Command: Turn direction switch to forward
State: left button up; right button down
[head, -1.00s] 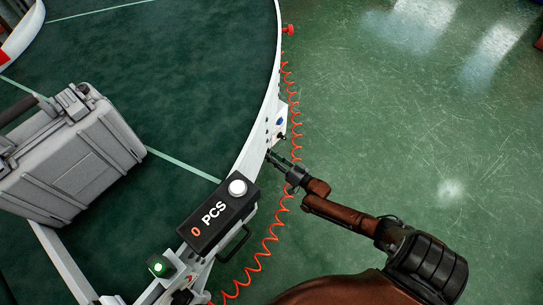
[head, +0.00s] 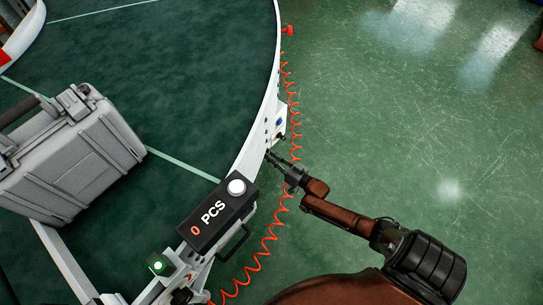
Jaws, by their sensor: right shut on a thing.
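The small control box (head: 280,122) is on the outer side of the conveyor's white rail, with a blue spot on its face. The direction switch is too small to make out and appears hidden at the fingertips of my right gripper. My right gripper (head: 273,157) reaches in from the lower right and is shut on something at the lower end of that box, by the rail. My left gripper is not in view.
The curved conveyor (head: 185,75) has a dark green belt and carries a grey case (head: 70,155) at the left. A black counter box (head: 217,217) reads "0 PCS". A green-lit button (head: 158,265) is below it. A coiled red cable (head: 270,245) runs along the rail. Open floor (head: 430,130) is at right.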

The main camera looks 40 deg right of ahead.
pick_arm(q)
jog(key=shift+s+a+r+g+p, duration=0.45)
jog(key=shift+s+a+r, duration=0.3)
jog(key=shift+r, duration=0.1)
pick_arm(e)
jog(key=n, duration=1)
jog(key=shift+a+f, duration=0.1)
jog(key=shift+a, duration=0.1)
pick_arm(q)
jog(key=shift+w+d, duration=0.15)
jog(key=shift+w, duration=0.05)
pick_arm(e)
jog(key=c, duration=2.3)
grip_release()
jog(key=shift+c, duration=0.2)
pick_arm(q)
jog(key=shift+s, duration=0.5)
pick_arm(e)
jog(key=o, duration=0.4)
